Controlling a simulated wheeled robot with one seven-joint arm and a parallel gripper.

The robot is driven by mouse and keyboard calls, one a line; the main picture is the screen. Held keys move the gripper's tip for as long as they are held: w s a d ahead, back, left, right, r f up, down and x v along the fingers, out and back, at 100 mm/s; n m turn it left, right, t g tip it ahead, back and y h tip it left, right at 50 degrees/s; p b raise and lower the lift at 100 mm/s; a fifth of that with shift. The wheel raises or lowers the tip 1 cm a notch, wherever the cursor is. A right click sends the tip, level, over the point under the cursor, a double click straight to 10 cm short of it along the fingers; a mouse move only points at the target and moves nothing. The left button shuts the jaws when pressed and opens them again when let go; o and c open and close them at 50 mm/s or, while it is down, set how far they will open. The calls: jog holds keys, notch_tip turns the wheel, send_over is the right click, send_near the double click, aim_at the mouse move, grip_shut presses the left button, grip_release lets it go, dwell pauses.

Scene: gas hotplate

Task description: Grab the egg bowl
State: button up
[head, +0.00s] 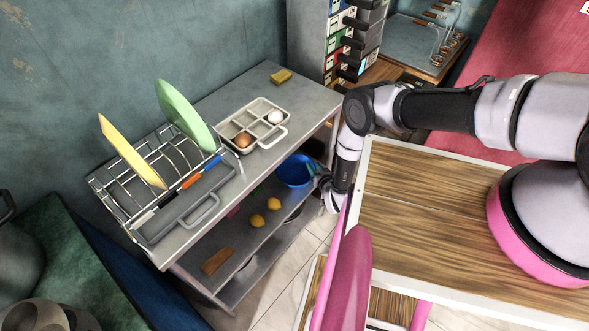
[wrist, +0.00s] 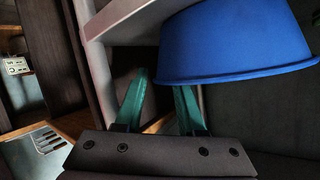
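A blue bowl (head: 293,171) stands on the lower shelf of the grey rack. It looms large at the upper right of the wrist view (wrist: 230,42). No eggs can be made out in it. My gripper (head: 317,171) is at the bowl's right side in the head view. In the wrist view its two green fingers (wrist: 161,84) are apart with nothing between them. The right finger is close under the bowl's edge; I cannot tell whether it touches. A pale compartment tray (head: 226,127) on the top shelf holds a brown egg (head: 243,140) and a white egg (head: 275,117).
A dish rack (head: 150,190) with a green plate (head: 184,114) and a yellow board (head: 131,152) stands on the top shelf. Yellow round items (head: 257,220) and a brown block (head: 216,262) lie on the lower shelf. A wooden-topped table (head: 430,190) is at right.

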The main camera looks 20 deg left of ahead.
grip_shut()
dwell(1.4)
